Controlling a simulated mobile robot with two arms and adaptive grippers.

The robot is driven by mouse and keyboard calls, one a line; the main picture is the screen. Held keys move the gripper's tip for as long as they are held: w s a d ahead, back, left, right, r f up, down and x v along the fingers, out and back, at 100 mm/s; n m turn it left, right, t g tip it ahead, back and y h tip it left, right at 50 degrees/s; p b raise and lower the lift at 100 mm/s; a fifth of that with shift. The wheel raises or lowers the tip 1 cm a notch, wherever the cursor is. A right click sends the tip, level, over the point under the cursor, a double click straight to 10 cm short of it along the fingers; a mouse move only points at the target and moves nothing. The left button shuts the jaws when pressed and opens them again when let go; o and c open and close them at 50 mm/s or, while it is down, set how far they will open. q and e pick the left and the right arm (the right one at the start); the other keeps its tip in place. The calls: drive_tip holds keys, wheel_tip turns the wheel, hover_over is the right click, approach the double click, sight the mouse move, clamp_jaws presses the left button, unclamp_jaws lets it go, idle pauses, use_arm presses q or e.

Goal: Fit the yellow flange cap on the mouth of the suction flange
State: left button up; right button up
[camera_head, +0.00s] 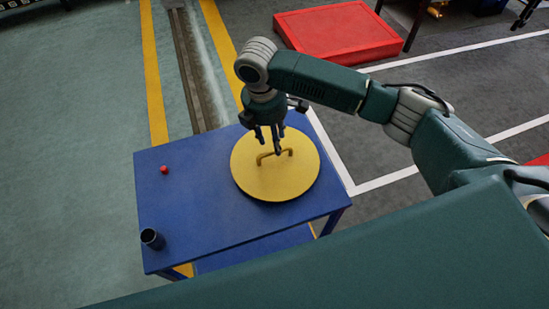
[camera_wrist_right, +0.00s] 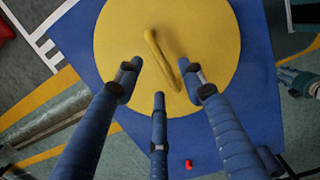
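The yellow flange cap (camera_head: 262,186) is a round disc with a raised bar handle (camera_head: 265,156). It lies flat on the blue table, handle up. The cap (camera_wrist_right: 215,40) fills the upper middle of the right wrist view. My right gripper (camera_head: 270,144) is over the cap, pointing down at its handle. Its three fingers (camera_wrist_right: 162,84) are spread apart with nothing held between them. One end of the handle shows near the fingertips; I cannot tell whether they touch it. The suction flange is not in view. My left gripper is not in view.
The blue table (camera_head: 195,205) also bears a small red ball-like object (camera_head: 164,170) and a dark cup-like cylinder (camera_head: 152,239) near its left front corner. A red platform (camera_head: 337,32) lies on the floor behind. The table's left half is mostly clear.

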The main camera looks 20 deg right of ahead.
sight(275, 157)
drive_tip(key=shift+f, duration=0.5)
drive_tip(key=shift+w+f, duration=0.15)
drive_tip(key=shift+f, duration=0.15)
drive_tip(key=f, duration=0.2)
drive_tip(key=f+p, duration=0.1)
drive_tip(key=f, duration=0.1)
drive_tip(key=shift+s+d+f, duration=0.2)
drive_tip(key=shift+f, duration=0.2)
drive_tip(key=shift+c, duration=1)
drive_tip(key=c, duration=0.4)
clamp_jaws()
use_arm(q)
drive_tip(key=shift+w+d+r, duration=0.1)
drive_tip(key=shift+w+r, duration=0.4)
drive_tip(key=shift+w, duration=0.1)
